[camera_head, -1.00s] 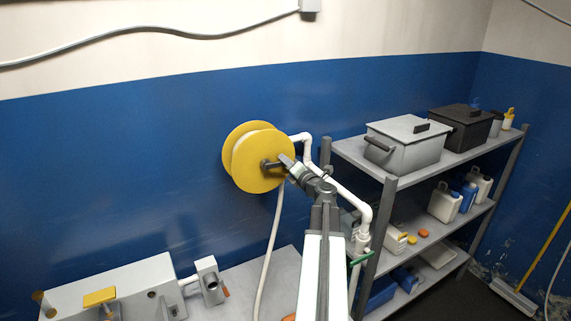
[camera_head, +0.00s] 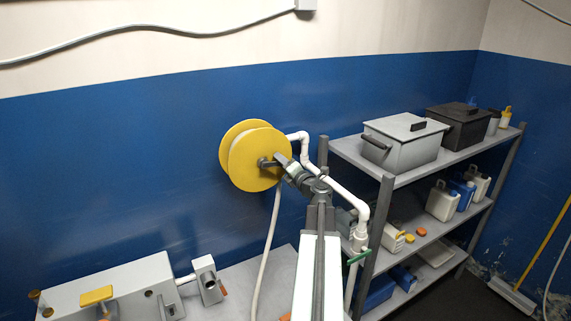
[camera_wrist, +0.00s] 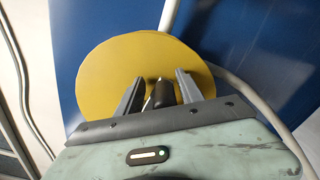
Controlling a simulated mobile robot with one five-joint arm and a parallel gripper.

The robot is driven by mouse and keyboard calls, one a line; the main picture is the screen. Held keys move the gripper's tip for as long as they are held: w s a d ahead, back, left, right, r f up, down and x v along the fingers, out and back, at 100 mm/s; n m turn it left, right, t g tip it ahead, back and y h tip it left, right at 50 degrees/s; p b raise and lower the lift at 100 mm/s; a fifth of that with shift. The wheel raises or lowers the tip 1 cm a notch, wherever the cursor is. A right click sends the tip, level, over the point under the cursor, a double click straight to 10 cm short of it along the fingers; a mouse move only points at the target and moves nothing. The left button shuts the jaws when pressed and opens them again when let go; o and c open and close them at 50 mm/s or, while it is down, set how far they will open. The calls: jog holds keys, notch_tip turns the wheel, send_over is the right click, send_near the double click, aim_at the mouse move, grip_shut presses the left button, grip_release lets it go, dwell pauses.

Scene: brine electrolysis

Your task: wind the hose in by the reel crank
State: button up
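The yellow hose reel (camera_head: 258,155) is in front of the blue wall, its round face also filling much of the wrist view (camera_wrist: 105,75). A dark crank (camera_head: 266,163) sits on its front face. The crank's dark handle (camera_wrist: 163,93) stands between my gripper's two fingers in the wrist view. My gripper (camera_wrist: 160,78) is open around it, with a gap on the left; contact on the right is unclear. In the head view my gripper (camera_head: 281,158) is at the reel's right side. The white hose (camera_head: 265,250) hangs below the reel.
White pipe (camera_head: 345,197) with a green-handled valve (camera_head: 358,257) runs right of the reel. Grey shelving (camera_head: 387,220) holds a grey box (camera_head: 402,145), a black box (camera_head: 460,128) and bottles. A grey machine (camera_head: 130,285) stands lower left.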

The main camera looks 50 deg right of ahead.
jog(key=shift+d, duration=0.1)
jog(key=shift+s, duration=0.1)
jog(key=v, duration=0.7)
jog(key=shift+s, duration=0.3)
